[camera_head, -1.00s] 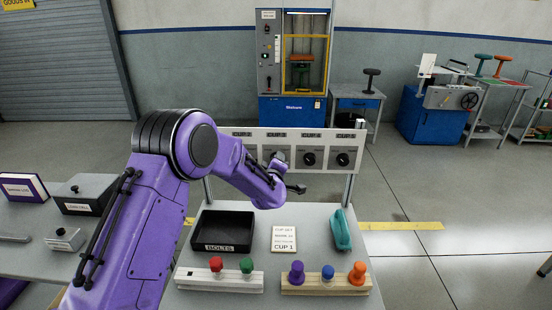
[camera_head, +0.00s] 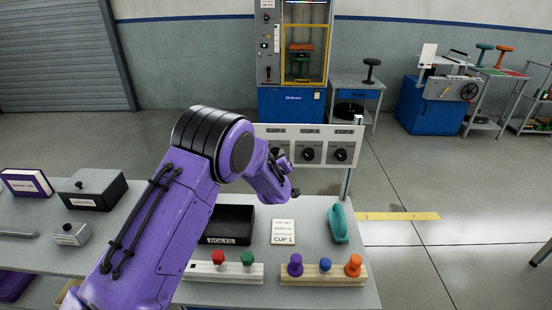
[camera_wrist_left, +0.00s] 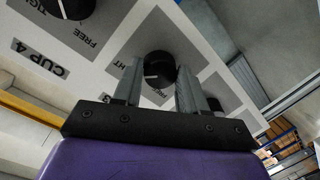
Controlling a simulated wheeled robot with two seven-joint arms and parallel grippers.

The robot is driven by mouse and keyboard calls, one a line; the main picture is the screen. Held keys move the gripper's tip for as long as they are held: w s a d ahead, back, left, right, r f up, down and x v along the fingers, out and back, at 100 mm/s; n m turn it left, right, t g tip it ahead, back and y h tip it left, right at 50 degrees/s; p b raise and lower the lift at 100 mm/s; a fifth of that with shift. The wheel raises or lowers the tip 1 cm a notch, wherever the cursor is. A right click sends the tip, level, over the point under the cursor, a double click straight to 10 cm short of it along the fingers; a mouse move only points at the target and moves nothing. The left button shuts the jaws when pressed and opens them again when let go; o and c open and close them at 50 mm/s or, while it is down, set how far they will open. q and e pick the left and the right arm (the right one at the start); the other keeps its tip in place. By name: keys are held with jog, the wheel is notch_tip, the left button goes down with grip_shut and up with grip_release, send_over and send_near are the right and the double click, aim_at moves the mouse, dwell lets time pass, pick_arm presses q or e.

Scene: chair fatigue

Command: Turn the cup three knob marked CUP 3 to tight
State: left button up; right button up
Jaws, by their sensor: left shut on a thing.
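The white knob panel (camera_head: 318,163) stands at the back of the workbench, with dark round knobs in grey squares. In the left wrist view the panel appears turned nearly upside down. The cup three knob (camera_wrist_left: 160,66), black with a white pointer line, sits between the two fingers of my left gripper (camera_wrist_left: 157,88), which is shut on it. The pointer lies toward the left of that view. Lettering around this knob is partly hidden by the fingers. The CUP 4 label (camera_wrist_left: 40,58) is beside it. In the head view my left gripper (camera_head: 293,190) is small and its fingers are unclear.
On the bench are a black BOLTS tray (camera_head: 230,240), a CUP 1 card (camera_head: 284,232), a teal tool (camera_head: 338,224), and two peg racks: white (camera_head: 240,273) and wooden (camera_head: 310,280). A side table (camera_head: 110,224) holds boxes at left.

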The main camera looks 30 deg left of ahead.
pick_arm(q)
jog(key=shift+f, duration=0.1)
jog(key=o, duration=1.1)
jog(key=shift+c, duration=0.2)
jog(key=b+v, duration=0.1)
jog(key=v, duration=0.9)
jog(key=shift+s+b, duration=0.25)
jog(key=shift+b, duration=0.05)
jog(key=shift+d, duration=0.15)
